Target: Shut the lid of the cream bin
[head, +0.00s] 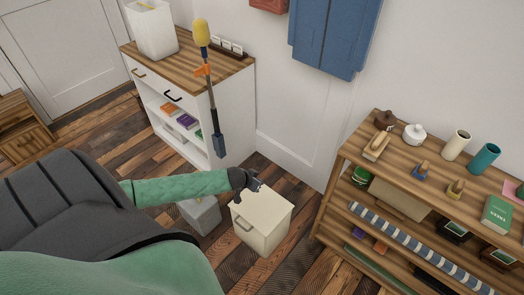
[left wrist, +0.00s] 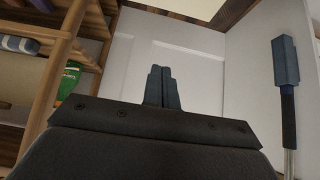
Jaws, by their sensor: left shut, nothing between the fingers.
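My right gripper is not in view.
A grey bin (head: 201,214) stands close at the cream bin's left. A white cabinet (head: 228,103) is behind, with a long-handled yellow duster (head: 202,35) in front. A wooden shelf unit (head: 345,158) with several items is at the right. Some floor shows between bin and shelf.

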